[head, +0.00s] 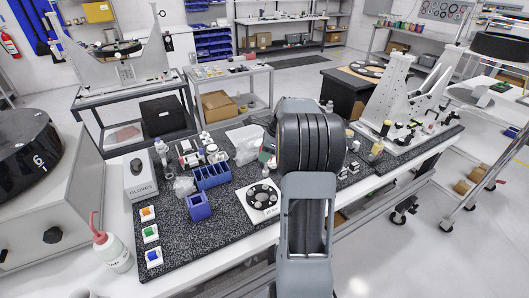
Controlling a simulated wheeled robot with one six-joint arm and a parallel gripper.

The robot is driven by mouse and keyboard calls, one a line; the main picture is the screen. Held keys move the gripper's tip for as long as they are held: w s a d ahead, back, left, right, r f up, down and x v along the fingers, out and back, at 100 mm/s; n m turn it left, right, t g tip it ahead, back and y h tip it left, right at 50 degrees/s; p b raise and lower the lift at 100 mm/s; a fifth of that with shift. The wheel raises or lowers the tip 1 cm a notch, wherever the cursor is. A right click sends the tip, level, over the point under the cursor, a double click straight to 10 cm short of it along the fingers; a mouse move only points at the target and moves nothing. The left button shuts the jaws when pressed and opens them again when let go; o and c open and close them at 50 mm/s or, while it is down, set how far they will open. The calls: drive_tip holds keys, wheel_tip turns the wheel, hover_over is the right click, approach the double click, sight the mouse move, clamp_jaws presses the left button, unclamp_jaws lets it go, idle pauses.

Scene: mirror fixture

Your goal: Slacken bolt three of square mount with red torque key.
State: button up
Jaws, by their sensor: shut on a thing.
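A white square mount (251,213) with a round black face lies flat on the dark speckled mat, just left of my arm. Several small pale spots ring its face; which one is bolt three is too small to tell. My grey arm rises through the middle of the picture and hides part of the bench behind it. My gripper does not show; it seems to be hidden behind the arm. I cannot make out the red torque key.
The mat (185,262) holds a blue bin (199,207), a blue divided tray (213,178) and three white blocks with orange, green and blue tops. A gloves box (139,178) and a red-tipped bottle (113,252) stand at left. A tall white fixture (390,92) stands at right.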

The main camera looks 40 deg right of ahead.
sight(265, 170)
drive_tip(key=shift+r, duration=0.15)
drive_tip(key=shift+f+b, duration=1.2)
drive_tip(key=shift+f, duration=1.65)
drive_tip(key=shift+a+p, duration=0.1)
drive_tip(key=shift+p, duration=0.6)
drive_tip(key=shift+f+b, duration=0.45)
drive_tip(key=shift+f, duration=0.4)
drive_tip(key=shift+n, duration=0.3)
